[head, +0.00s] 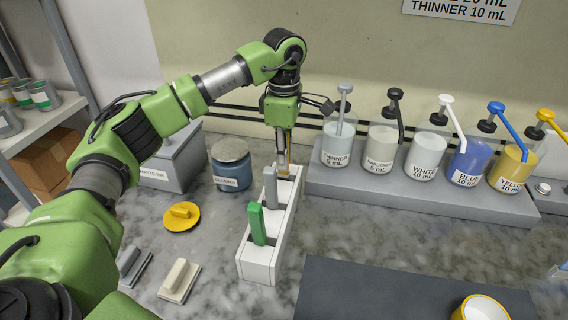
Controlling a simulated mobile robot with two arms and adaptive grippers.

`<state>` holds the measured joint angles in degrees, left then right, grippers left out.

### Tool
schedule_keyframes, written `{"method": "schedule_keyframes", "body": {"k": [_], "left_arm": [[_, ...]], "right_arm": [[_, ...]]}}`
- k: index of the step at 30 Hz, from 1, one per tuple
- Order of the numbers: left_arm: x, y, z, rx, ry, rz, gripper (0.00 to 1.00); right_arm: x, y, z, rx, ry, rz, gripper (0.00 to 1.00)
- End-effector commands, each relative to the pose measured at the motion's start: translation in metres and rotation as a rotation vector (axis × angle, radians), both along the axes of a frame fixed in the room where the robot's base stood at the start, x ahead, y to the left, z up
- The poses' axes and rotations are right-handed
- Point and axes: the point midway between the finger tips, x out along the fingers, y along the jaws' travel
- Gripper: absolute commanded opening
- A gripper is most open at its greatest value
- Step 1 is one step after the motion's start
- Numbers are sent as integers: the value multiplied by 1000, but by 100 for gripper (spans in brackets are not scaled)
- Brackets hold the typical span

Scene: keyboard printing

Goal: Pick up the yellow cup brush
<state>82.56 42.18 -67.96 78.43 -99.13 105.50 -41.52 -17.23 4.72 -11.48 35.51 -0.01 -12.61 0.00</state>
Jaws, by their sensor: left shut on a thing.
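My left gripper (284,165) points straight down over the far end of the white rack (262,270). It is shut on the yellow cup brush (282,158), of which only a small yellow part shows between the fingers. The brush is upright at the far slot of the rack; its lower end is hidden, so I cannot tell whether it is still seated. A grey handle (270,187) and a green handle (257,224) stand upright in the nearer slots. My right gripper is not in view.
Several pump jars, including a thinner jar (338,142), stand on a grey step (340,182) to the right. A cleaner jar (231,165), a waste ink box (170,167) and a yellow disc (181,217) are left. A yellow cup (480,309) is on a dark mat (390,295).

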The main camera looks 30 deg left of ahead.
Motion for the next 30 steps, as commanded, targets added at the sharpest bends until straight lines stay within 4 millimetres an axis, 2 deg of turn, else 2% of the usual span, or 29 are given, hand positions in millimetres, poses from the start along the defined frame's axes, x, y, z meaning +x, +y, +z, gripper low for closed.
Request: {"method": "schedule_keyframes", "body": {"k": [12,18,24,30], "left_arm": [[1,-1,84,-2,-5,0,0],[1,0,127,0,-5,1,0],[1,-1,151,0,-2,0,0],[0,0,158,-1,0,0,0]], "right_arm": [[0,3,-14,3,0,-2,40],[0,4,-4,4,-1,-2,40],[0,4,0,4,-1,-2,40],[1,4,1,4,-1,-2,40]]}}
